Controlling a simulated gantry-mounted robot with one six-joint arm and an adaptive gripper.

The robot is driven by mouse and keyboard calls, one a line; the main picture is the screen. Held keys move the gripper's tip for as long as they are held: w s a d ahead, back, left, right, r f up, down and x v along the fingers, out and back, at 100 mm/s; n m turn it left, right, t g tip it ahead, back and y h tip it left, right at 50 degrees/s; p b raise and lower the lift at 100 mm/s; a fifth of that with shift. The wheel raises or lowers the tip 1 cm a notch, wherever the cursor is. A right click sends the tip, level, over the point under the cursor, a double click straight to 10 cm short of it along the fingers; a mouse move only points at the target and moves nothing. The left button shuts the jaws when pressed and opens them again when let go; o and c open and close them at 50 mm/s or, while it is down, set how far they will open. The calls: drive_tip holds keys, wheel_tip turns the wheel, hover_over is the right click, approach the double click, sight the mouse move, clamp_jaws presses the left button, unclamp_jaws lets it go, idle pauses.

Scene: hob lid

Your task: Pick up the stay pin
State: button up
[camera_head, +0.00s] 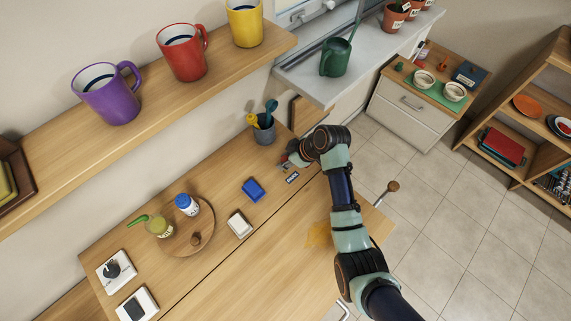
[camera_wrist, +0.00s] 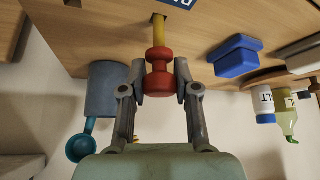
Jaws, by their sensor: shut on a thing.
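The stay pin (camera_wrist: 160,66) has a red waisted knob and a yellow shaft. In the wrist view my gripper (camera_wrist: 160,84) is shut on the red knob, with one finger on each side. The yellow shaft runs to a small dark hole in the wooden surface (camera_wrist: 95,35); I cannot tell how deep its end sits in it. In the head view my gripper (camera_head: 289,158) is at the back right of the wooden counter, and the pin is mostly hidden by it.
A grey pot of utensils (camera_head: 264,133) stands close behind my gripper. A dark label (camera_head: 292,177), a blue block (camera_head: 253,189) and a white block (camera_head: 239,224) lie in front. A round tray (camera_head: 207,234) with a white, blue-lidded jar (camera_head: 187,204) is further left. A mug shelf (camera_head: 140,120) overhangs.

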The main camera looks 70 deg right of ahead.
wheel_tip(320, 180, up, 16)
drive_tip(key=p, duration=0.3)
drive_tip(key=shift+p, duration=0.4)
drive_tip(key=shift+f+p, duration=0.1)
drive_tip(key=shift+p, duration=0.4)
